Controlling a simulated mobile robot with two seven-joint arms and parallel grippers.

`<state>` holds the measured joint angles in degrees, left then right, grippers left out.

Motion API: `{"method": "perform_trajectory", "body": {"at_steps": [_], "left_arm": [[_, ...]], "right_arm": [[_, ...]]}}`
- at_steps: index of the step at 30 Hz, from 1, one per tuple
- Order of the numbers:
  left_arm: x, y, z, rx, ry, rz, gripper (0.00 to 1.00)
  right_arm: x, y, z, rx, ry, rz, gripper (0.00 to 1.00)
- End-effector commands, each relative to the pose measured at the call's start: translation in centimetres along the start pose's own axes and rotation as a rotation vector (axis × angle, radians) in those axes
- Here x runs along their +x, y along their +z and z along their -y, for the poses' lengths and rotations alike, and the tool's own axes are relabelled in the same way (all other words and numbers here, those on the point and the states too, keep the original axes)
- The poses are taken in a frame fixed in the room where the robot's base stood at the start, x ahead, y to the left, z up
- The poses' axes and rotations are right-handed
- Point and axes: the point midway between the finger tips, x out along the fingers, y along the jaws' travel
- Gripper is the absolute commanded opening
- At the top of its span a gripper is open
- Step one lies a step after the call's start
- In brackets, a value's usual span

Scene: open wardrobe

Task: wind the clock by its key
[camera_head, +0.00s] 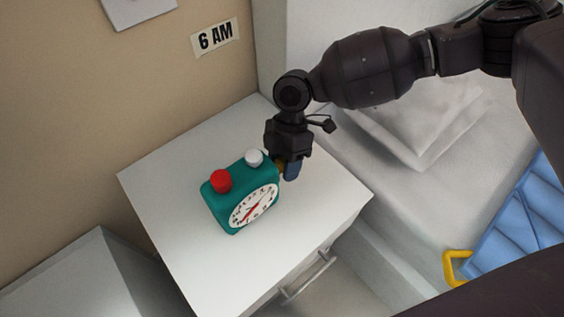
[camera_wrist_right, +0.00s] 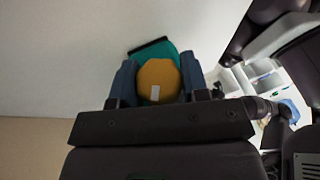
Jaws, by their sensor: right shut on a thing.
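A teal clock (camera_head: 236,205) stands upright on the white nightstand (camera_head: 170,190). It has a white round dial (camera_head: 254,205) with a red hand, a red knob (camera_head: 220,181) and a white knob (camera_head: 254,158) on top. My right gripper (camera_head: 287,170) is at the clock's right side, shut on a yellow-orange key, which is mostly hidden in the head view. In the right wrist view the round key (camera_wrist_right: 158,78) with a pale mark sits between both fingers, with the teal clock (camera_wrist_right: 160,50) right behind it. My left gripper is not in view.
A "6 AM" sign (camera_head: 215,37) hangs on the beige wall. A bed with a pale pillow (camera_head: 420,125) lies right of the nightstand. The drawer handle (camera_head: 308,277) is at the front. A blue object with a yellow handle (camera_head: 456,268) is at lower right. The nightstand top around the clock is clear.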

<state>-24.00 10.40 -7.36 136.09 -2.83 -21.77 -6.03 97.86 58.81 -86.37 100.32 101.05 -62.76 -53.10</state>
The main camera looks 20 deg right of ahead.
Motion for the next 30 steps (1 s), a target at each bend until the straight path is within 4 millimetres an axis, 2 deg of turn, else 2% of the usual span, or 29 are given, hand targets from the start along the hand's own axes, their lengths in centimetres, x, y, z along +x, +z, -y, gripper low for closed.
{"method": "perform_trajectory", "body": {"at_steps": [26, 30], "left_arm": [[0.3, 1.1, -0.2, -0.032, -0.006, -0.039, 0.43], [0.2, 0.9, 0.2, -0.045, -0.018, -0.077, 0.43]], "right_arm": [[0.4, 0.0, 0.0, 0.317, -0.773, -0.001, 0.18], [0.5, 0.1, 0.0, 0.365, -0.888, 0.001, 0.18]]}}
